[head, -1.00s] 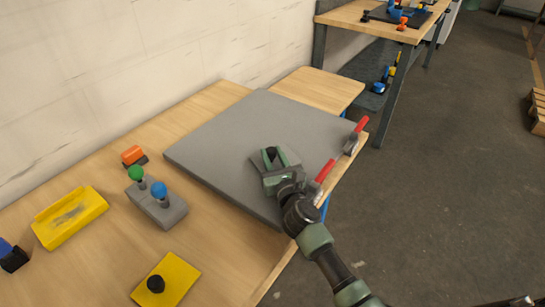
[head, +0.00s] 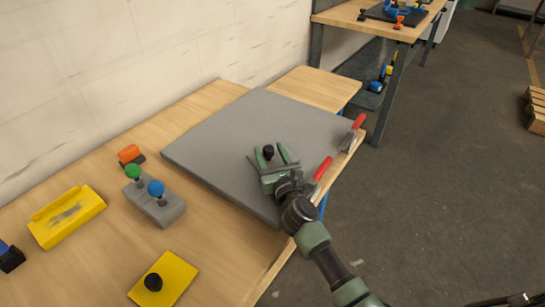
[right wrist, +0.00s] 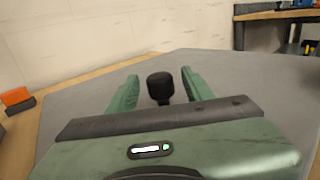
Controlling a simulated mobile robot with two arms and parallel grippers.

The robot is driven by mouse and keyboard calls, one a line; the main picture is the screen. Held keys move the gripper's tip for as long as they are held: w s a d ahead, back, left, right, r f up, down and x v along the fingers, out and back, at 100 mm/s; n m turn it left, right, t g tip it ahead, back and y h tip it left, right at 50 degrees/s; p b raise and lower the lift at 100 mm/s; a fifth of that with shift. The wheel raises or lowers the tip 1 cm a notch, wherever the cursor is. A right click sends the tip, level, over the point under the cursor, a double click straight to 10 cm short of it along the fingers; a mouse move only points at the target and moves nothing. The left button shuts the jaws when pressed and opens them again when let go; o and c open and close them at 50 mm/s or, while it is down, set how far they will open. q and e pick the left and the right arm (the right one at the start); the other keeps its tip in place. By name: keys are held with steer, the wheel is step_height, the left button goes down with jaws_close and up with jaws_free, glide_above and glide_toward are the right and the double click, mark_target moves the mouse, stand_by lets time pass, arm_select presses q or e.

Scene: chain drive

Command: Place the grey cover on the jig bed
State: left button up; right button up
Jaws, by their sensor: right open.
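The jig bed (head: 215,145) is a large flat grey slab on the wooden table, with red-handled clamps along its right edge. A black knob (head: 268,151) stands over the slab near that edge. The grey cover under the knob is hard to tell from the grey slab, and its outline is mostly hidden by my gripper. My right gripper (head: 274,153) is open, with one finger on each side of the knob. In the right wrist view the knob (right wrist: 160,87) stands between the green fingers with gaps on both sides. My left gripper is not in view.
Left of the slab are a grey block (head: 155,205) with green and blue knobs, an orange-topped piece (head: 130,154), a yellow tray (head: 66,216) and a yellow plate (head: 178,273) with a black knob. Red clamp handles (head: 323,168) stand close to my right gripper. A wall runs behind.

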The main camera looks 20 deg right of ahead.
steer(key=shift+s+a+f+p, duration=0.1)
steer(key=shift+f+p, duration=0.2)
steer(key=shift+p, duration=0.05)
steer(key=shift+s+f, duration=0.15)
steer(key=shift+s, duration=0.2)
steer(key=s, duration=1)
steer(key=shift+r, duration=0.3)
steer(key=shift+s+r, duration=0.15)
steer(key=shift+s, duration=0.4)
